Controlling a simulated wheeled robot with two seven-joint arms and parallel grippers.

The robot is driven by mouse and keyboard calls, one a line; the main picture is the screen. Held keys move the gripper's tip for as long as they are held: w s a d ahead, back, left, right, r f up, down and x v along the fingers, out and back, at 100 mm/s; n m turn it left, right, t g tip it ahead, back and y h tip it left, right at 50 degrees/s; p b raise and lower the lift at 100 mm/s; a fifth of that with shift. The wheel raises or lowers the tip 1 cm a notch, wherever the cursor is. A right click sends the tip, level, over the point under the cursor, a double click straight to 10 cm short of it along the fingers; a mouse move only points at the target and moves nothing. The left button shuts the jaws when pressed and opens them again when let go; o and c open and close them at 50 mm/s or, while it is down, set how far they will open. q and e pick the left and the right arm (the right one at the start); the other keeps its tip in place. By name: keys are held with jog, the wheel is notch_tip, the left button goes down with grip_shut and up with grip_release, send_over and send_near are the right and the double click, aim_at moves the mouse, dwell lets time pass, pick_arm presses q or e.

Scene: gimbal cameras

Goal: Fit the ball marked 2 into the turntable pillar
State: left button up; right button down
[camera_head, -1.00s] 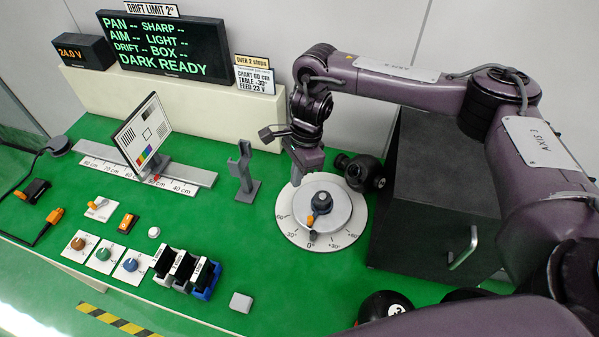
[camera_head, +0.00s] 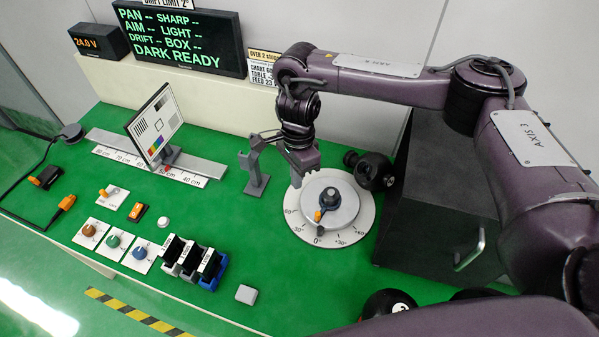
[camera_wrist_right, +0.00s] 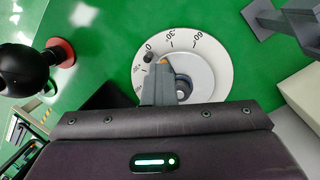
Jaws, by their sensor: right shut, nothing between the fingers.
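The turntable (camera_head: 340,232) is a white disc with degree marks and a raised grey centre, where the dark pillar (camera_head: 331,197) stands beside an orange pointer. The pillar top looks like an empty ring in the right wrist view (camera_wrist_right: 182,88). My right gripper (camera_head: 297,180) is shut and empty, above the turntable's back-left edge. Its closed fingers (camera_wrist_right: 160,84) partly cover the disc in the wrist view. A black ball (camera_head: 386,303) with a white mark sits at the front; its number is not readable. Another dark ball-like unit (camera_head: 372,170) lies behind the turntable. My left gripper is out of view.
A dark box (camera_head: 430,215) with a handle stands right of the turntable. A grey stand (camera_head: 256,175) stands to its left, close to my right gripper. The chart (camera_head: 155,125) on its rail, knobs and lens-like blocks (camera_head: 190,262) fill the left.

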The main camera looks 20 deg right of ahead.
jog(key=shift+s+a+r+n+h+p, duration=0.1)
jog(key=shift+s+a+n+h+p, duration=0.2)
jog(key=shift+a+p, duration=0.35)
jog(key=shift+s+a+n+h+p, duration=0.2)
jog(key=shift+a+n+h+p, duration=0.15)
jog(key=shift+a+p, duration=0.25)
jog(key=shift+a+g, duration=0.15)
jog(key=shift+g, duration=0.15)
jog(key=shift+s+a+n+h+p, duration=0.2)
jog(key=shift+a+n+h+p, duration=0.1)
jog(key=shift+a+h, duration=0.1)
jog(key=shift+s+a+n+h+p, duration=0.15)
jog(key=shift+a+h+p, duration=0.1)
jog(key=shift+a, duration=0.15)
jog(key=c, duration=1.7)
grip_release()
